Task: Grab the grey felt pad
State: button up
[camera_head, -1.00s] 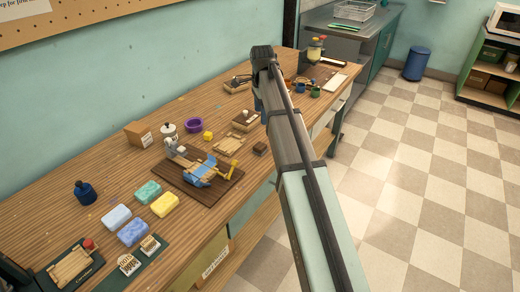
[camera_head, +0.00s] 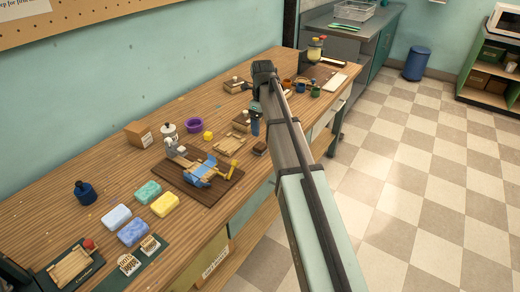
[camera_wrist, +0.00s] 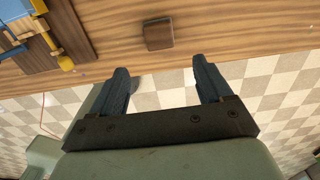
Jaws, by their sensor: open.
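I cannot make out a clearly grey felt pad in either view. A small brown block with a darker top (camera_head: 260,148) lies near the bench's front edge, and it also shows in the wrist view (camera_wrist: 158,33), just beyond and between my fingertips. My gripper (camera_wrist: 160,68) is open and empty, its two dark blue fingers apart. In the head view one blue finger of my gripper (camera_head: 255,127) shows left of my arm, a little behind the block. My arm hides part of the bench there.
A wooden board with a blue-and-yellow fixture (camera_head: 200,175) lies left of the block. A wooden tray (camera_head: 229,144) and another wooden piece (camera_head: 241,121) lie close by. Coloured soap bars (camera_head: 132,232) lie further left. The bench (camera_head: 105,165) ends just in front of the block.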

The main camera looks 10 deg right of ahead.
send_over(260, 145)
jog(key=s, duration=0.1)
jog(key=f, duration=0.4)
jog(key=shift+d+f, duration=0.3)
jog(key=shift+w+a+f, duration=0.15)
jog(key=shift+w+f, duration=0.05)
jog(key=shift+f, duration=1.15)
jog(key=shift+w+a+f, duration=0.15)
jog(key=shift+f, duration=1.2)
jog(key=shift+c, duration=0.4)
jog(key=c, duration=1.1)
